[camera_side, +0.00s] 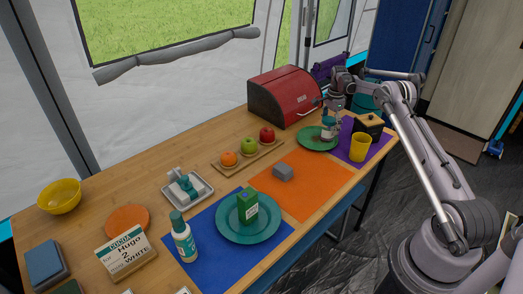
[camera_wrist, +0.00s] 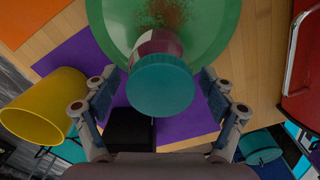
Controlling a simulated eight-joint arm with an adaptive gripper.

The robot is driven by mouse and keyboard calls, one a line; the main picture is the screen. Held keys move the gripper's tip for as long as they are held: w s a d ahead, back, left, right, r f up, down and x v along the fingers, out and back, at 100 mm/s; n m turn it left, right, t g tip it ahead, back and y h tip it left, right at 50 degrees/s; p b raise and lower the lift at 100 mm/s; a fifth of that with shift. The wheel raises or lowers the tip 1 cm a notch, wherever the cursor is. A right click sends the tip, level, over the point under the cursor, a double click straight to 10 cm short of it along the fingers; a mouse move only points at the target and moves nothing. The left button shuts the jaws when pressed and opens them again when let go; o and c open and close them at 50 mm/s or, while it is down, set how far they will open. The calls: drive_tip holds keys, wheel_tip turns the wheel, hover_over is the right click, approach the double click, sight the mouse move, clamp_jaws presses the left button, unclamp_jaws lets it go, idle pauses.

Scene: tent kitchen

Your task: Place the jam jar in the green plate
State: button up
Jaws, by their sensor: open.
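The jam jar (camera_side: 328,126) has a teal lid and stands at the right part of the green plate (camera_side: 309,139) in the side view. In the wrist view the jar's round lid (camera_wrist: 160,86) is in the middle, with the dark red body (camera_wrist: 160,45) beyond it and the green plate (camera_wrist: 112,22) behind. My gripper (camera_side: 333,112) is right at the jar. In the wrist view its open fingers (camera_wrist: 158,84) are on both sides of the lid, with gaps showing. The jar's contact with the plate is hard to make out.
A yellow cup (camera_side: 360,147) and a black canister (camera_side: 369,126) stand close by on the purple mat (camera_side: 381,148). A red bread box (camera_side: 284,96) is behind the plate. A teal plate (camera_side: 232,231) holds a green carton (camera_side: 247,206) on the blue mat.

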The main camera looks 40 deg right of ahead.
wheel_tip(320, 180, up, 12)
drive_tip(key=shift+f, duration=0.1)
drive_tip(key=w+a+r+n+t, duration=0.1)
drive_tip(key=w+a+r+n, duration=0.1)
drive_tip(key=a+r+n, duration=0.7)
drive_tip(key=s+a+r+n+t+h, duration=0.15)
drive_tip(key=s+a+r, duration=0.25)
drive_tip(key=a, duration=0.6)
drive_tip(key=s+a+r+n+t, duration=0.1)
drive_tip(key=s+a+r+n, duration=0.25)
drive_tip(key=a, duration=0.55)
drive_tip(key=s+a+f+n+t, duration=0.1)
drive_tip(key=s+a+f+n, duration=0.1)
drive_tip(key=s+a+n, duration=0.1)
drive_tip(key=s+a+f+n+t+y, duration=0.1)
drive_tip(key=s+a+f+n, duration=0.1)
drive_tip(key=s+a, duration=0.4)
drive_tip(key=s+a+f+n+t, duration=0.1)
drive_tip(key=s+a+f+n, duration=0.1)
drive_tip(key=s+a+n, duration=0.2)
drive_tip(key=s+a, duration=0.1)
drive_tip(key=s, duration=0.2)
drive_tip(key=shift+s+f+t, duration=0.25)
drive_tip(key=shift+s+t, duration=0.1)
drive_tip(key=shift+s, duration=0.05)
